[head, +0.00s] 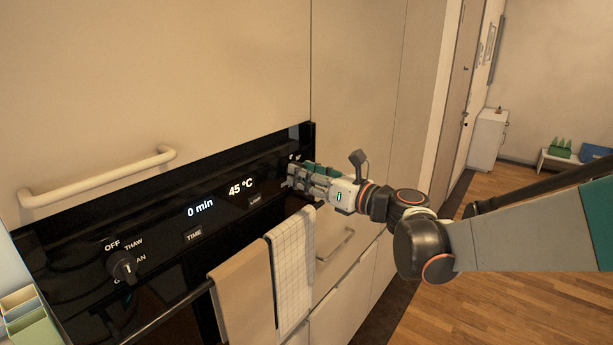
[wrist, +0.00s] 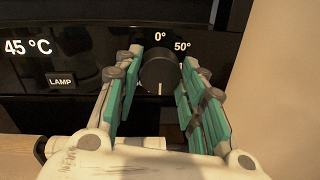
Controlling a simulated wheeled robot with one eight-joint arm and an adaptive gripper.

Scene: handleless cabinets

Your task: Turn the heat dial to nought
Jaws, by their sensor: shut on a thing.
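The heat dial (wrist: 158,70) is a round black knob on the black oven panel, with 0° above it and 50° to its upper right. A white line on its face points down in the wrist view. My gripper (wrist: 155,82) has its green-padded fingers on either side of the dial and is shut on it. In the head view my gripper (head: 291,178) reaches the right end of the panel and hides the dial. The temperature display (head: 241,188) reads 45 °C, and it also shows in the wrist view (wrist: 28,47).
A mode knob (head: 122,266) and a 0 min display (head: 201,207) are farther left on the panel. A LAMP button (wrist: 61,81) is left of the dial. Two towels (head: 292,265) hang on the oven's bar below my gripper. A cabinet handle (head: 100,178) sticks out above the panel.

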